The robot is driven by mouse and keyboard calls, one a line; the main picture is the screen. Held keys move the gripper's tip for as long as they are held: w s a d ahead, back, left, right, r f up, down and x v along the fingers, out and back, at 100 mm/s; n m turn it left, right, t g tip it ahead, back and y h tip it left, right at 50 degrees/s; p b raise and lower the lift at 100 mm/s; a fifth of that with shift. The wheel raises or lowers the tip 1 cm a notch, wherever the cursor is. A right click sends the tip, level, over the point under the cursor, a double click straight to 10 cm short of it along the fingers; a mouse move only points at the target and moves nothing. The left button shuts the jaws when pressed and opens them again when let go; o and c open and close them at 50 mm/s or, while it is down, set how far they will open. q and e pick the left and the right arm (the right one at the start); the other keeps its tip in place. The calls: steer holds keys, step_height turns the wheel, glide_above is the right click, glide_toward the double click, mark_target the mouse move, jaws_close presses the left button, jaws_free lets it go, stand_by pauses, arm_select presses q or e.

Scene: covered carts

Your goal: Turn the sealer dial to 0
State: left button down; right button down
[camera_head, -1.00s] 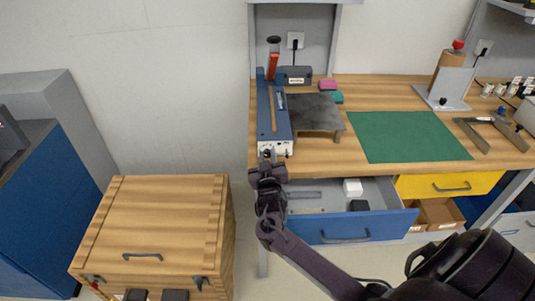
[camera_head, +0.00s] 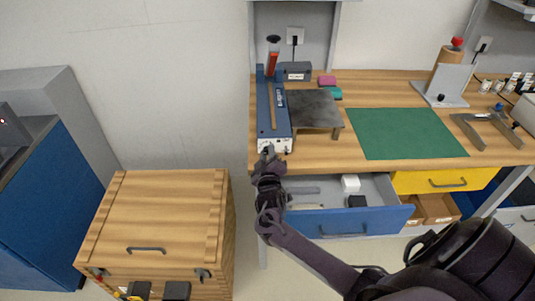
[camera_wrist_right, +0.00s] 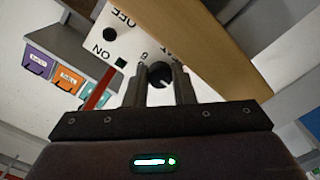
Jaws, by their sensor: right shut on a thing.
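The blue sealer (camera_head: 267,108) stands at the left end of the wooden bench, its white front panel (camera_head: 275,145) facing me. In the right wrist view the panel (camera_wrist_right: 112,45) shows "ON", "OFF" and a "6" near the dial. The black dial (camera_wrist_right: 160,73) sits between the fingers of my right gripper (camera_wrist_right: 161,78), which is shut on it. In the head view this gripper (camera_head: 267,155) is at the panel's lower front. The dial's pointer is hidden, so its setting cannot be read. My left gripper does not show.
An open blue drawer (camera_head: 345,222) is just right of my right forearm, under the bench. A wooden chest (camera_head: 160,220) stands at the left. A metal plate stand (camera_head: 314,108) and a green mat (camera_head: 405,133) are on the bench.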

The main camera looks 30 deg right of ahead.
steer(key=c, duration=1.5)
jaws_free()
step_height(320, 180, up, 20)
steer(key=b, duration=0.1)
steer(key=shift+b, duration=0.4)
